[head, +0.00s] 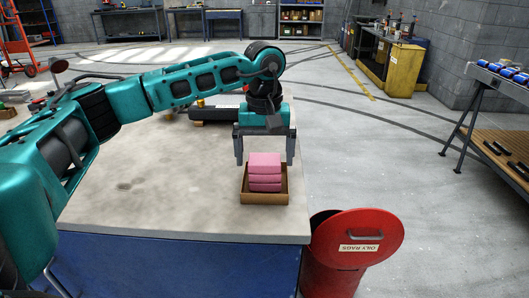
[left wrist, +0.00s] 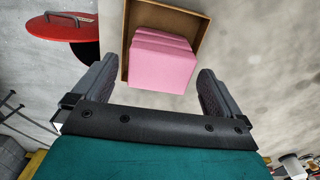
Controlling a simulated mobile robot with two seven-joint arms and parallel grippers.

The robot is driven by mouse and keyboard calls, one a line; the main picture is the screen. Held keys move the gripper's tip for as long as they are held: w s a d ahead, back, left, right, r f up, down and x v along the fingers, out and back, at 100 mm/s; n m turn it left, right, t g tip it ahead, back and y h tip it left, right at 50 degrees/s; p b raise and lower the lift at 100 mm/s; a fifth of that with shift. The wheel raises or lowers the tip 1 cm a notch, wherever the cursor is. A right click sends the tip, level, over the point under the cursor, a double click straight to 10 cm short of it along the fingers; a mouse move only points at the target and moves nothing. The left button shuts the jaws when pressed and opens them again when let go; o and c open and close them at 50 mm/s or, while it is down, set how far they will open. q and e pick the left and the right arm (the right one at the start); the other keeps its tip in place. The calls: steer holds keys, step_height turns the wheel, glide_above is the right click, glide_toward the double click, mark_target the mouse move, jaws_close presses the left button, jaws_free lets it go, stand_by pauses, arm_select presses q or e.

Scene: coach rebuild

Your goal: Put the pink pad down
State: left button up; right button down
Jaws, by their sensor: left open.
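Several pink pads (head: 265,172) are stacked in a shallow brown box (head: 264,199) near the right front corner of the table. My left gripper (head: 265,162) is open above the box, with one finger on each side of the stack. In the left wrist view the top pink pad (left wrist: 161,61) lies ahead of the open fingers (left wrist: 158,90), with bare space on both sides of it. The fingers do not touch the pad there. The box (left wrist: 198,25) shows around the stack. My right gripper is not in view.
A red bin (head: 348,240) labelled "oily rags" stands beside the table's right front corner; its lid also shows in the left wrist view (left wrist: 73,27). The table top (head: 160,190) is mostly clear left of the box. A dark object (head: 212,114) lies behind the arm.

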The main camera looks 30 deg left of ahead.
mark_target(265, 158)
arm_select(q)
steer(key=shift+r, duration=0.25)
step_height(265, 158, up, 12)
steer(key=p, duration=0.1)
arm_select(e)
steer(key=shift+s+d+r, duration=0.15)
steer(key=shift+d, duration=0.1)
arm_select(q)
steer(key=shift+f, duration=0.15)
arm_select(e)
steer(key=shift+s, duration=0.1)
